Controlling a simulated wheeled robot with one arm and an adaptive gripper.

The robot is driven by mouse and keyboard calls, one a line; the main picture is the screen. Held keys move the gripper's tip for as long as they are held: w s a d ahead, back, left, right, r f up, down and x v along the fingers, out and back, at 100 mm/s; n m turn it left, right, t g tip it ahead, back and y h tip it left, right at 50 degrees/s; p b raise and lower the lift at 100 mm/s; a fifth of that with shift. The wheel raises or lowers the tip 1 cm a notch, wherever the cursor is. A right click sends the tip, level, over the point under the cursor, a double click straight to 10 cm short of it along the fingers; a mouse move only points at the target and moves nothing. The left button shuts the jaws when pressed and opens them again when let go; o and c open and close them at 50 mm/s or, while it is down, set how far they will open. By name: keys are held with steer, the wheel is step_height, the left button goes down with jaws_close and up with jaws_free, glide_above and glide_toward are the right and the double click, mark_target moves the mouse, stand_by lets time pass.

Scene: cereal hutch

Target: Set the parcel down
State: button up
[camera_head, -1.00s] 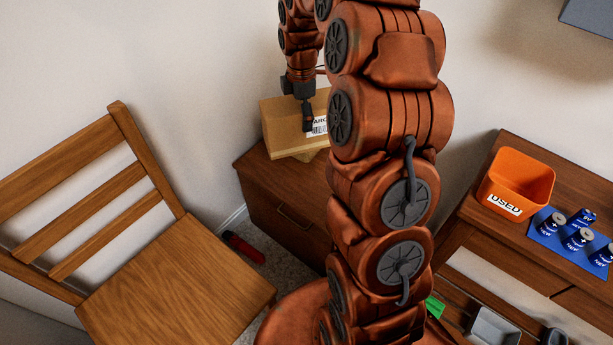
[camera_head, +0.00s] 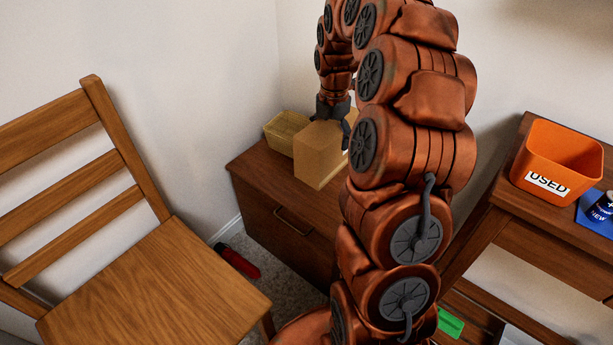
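The parcel (camera_head: 318,158) is a tan cardboard box. It stands upright on the right part of the brown drawer cabinet's top (camera_head: 258,165), and its base appears to touch the wood. A sliver of its white label shows on its right side. My gripper (camera_head: 334,116) is at the top of the parcel, with one dark finger down along the label side. The other finger is largely hidden behind the box's top edge. The grip appears closed on the parcel, though contact is partly hidden.
A yellowish woven basket (camera_head: 284,130) stands just left of and behind the parcel. A wooden chair (camera_head: 155,285) is at left, and a red object (camera_head: 238,262) lies on the carpet. An orange bin marked USED (camera_head: 555,165) stands on the right table. The cabinet's front left top is clear.

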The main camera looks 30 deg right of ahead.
steer(key=shift+d+f, duration=0.15)
steer(key=shift+f, duration=0.25)
steer(key=shift+f+b, duration=1.3)
steer(key=shift+f, duration=3.45)
steer(key=o, duration=1.5)
steer(key=shift+f, duration=0.15)
